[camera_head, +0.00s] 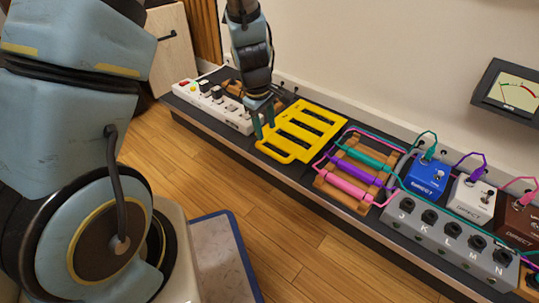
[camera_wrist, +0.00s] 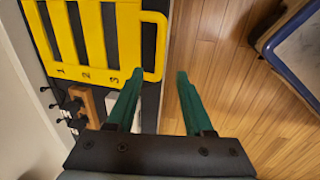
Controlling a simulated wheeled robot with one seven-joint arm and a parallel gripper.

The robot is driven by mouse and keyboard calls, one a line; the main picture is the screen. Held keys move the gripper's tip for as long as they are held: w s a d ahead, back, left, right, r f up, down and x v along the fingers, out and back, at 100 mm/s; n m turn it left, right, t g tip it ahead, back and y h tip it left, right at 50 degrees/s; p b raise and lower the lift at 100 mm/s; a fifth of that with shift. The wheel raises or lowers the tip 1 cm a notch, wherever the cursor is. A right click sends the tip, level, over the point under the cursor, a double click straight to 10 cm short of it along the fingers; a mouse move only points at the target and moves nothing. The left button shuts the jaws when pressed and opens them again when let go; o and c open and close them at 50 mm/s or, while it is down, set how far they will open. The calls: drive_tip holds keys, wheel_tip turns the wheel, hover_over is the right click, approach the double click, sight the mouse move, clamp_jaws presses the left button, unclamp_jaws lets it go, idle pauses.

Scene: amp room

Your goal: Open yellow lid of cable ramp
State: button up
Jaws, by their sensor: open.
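The yellow lid (camera_head: 300,130) of the cable ramp lies flat and closed on the dark bench, with dark slots across it and a loop handle (camera_head: 273,151) on its front left corner. In the wrist view the lid (camera_wrist: 92,45) fills the upper left, with the numbers 1, 2 and 3 along its near edge and the handle (camera_wrist: 158,48) at its right. My gripper (camera_head: 262,134) is just left of the lid near the handle. In the wrist view its two green fingers (camera_wrist: 157,90) are apart and empty, pointing toward the handle's end. I see no contact with the handle.
A white power strip (camera_head: 212,104) lies left of the lid. A wooden rack with coloured cables (camera_head: 352,172) stands to its right, then a blue pedal (camera_head: 427,175) and a grey jack box (camera_head: 450,240). Wooden floor (camera_head: 300,240) lies free in front of the bench.

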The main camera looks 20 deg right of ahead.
sight(270, 151)
drive_tip(key=f+b, duration=0.1)
drive_tip(key=f, duration=0.2)
drive_tip(key=d+f+b, duration=0.1)
drive_tip(key=f+b, duration=0.1)
drive_tip(key=f, duration=0.1)
drive_tip(key=w+f+b, duration=0.1)
drive_tip(key=f+b, duration=0.1)
drive_tip(key=f, duration=0.2)
drive_tip(key=shift+d, duration=0.3)
drive_tip(key=shift+r, duration=0.1)
clamp_jaws()
idle(0.9)
